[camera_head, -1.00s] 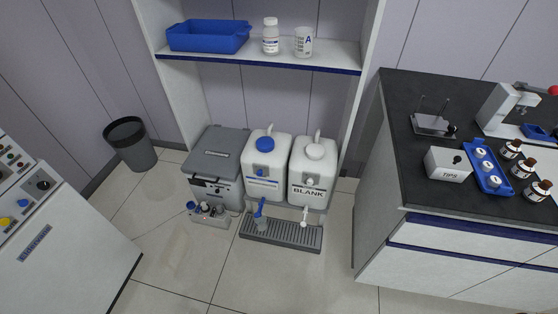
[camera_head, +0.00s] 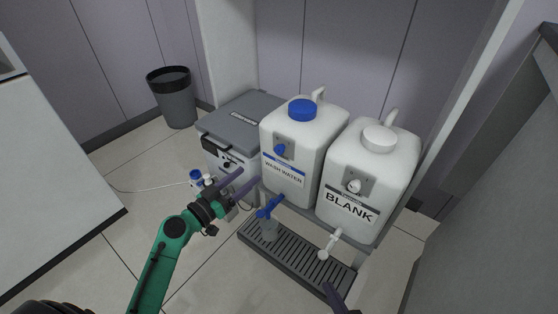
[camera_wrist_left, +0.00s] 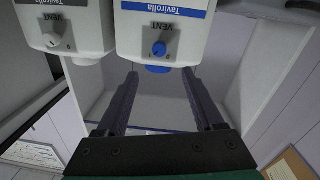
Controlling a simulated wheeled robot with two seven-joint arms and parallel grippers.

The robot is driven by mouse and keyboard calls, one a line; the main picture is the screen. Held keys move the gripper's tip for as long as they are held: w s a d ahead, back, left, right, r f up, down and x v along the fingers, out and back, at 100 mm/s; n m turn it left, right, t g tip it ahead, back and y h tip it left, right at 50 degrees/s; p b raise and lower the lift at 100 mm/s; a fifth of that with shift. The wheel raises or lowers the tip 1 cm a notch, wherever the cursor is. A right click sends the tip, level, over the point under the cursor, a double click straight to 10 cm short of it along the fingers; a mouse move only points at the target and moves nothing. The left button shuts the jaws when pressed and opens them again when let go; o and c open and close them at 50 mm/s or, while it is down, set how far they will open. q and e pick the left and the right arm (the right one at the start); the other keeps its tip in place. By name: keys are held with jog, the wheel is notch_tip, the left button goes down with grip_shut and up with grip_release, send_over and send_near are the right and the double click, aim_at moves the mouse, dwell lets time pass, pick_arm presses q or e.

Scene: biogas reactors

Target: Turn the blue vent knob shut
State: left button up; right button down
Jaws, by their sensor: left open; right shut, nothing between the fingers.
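The blue vent knob (camera_head: 280,149) sits on a grey plate on the front of the white wash water canister, below its blue cap (camera_head: 302,110). In the left wrist view, which appears upside down, the blue knob (camera_wrist_left: 159,49) is under a VENT label. My left gripper (camera_head: 248,178) is open and empty, in front of the canister and apart from the knob. Its two dark fingers (camera_wrist_left: 160,72) point toward the canister in the wrist view. The tip of my right gripper (camera_head: 330,288) shows at the bottom edge, shut and empty.
The BLANK canister (camera_head: 368,183) with a white vent knob (camera_head: 354,186) stands close on the right. Below are a blue tap (camera_head: 268,207), a white tap (camera_head: 331,243) and a drip tray (camera_head: 318,270). A grey box (camera_head: 240,121) stands left, a bin (camera_head: 173,100) behind.

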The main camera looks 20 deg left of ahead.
aim_at(277, 151)
pick_arm(q)
jog(key=x, duration=1.3)
grip_shut()
